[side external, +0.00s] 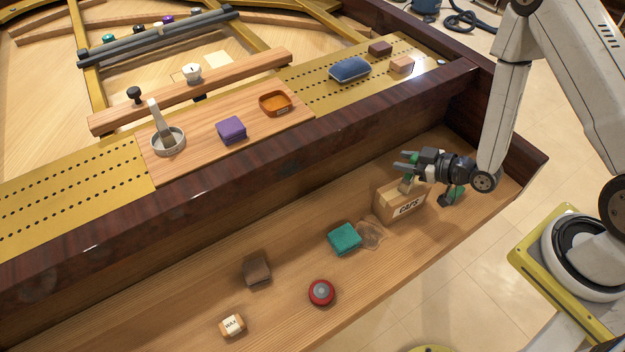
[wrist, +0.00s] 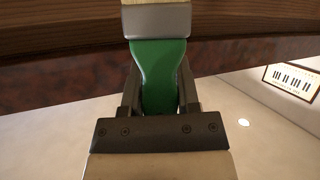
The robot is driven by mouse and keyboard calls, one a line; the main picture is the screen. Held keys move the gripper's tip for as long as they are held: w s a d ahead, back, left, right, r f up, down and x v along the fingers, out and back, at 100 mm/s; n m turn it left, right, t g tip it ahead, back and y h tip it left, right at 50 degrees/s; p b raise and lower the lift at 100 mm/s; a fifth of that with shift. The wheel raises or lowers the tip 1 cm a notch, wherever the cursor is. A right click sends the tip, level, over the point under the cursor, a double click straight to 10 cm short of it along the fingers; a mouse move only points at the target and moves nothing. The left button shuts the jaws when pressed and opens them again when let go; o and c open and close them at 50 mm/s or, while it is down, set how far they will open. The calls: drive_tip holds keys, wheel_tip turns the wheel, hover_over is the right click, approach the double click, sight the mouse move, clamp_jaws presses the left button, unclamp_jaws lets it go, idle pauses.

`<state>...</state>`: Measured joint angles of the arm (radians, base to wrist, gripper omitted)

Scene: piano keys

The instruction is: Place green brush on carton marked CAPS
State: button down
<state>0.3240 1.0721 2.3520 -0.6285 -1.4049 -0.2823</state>
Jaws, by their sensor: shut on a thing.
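The green brush (wrist: 160,72) is between my gripper's fingers in the wrist view, with its grey metal ferrule and pale bristles pointing away from me. My gripper (side external: 405,161) is shut on its handle (side external: 414,158). The tan carton marked CAPS (side external: 408,208) stands on the wooden shelf just below my gripper. The brush's lower end overlaps the carton's top in the picture; I cannot tell whether they touch.
A green and dark item (side external: 457,193) lies right of the carton. A teal cloth (side external: 345,239), a clear bag (side external: 371,233), a brown block (side external: 257,268), a red round tin (side external: 321,292) and a WAX box (side external: 232,325) lie to the left. The dark wooden rail (side external: 290,165) rises behind.

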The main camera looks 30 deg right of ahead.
drive_tip(key=shift+c, duration=1.6)
unclamp_jaws()
drive_tip(key=shift+r, duration=0.1)
drive_tip(key=shift+s+r, duration=0.1)
drive_tip(key=shift+s, duration=0.05)
drive_tip(key=v, duration=0.7)
drive_tip(key=shift+d, duration=0.1)
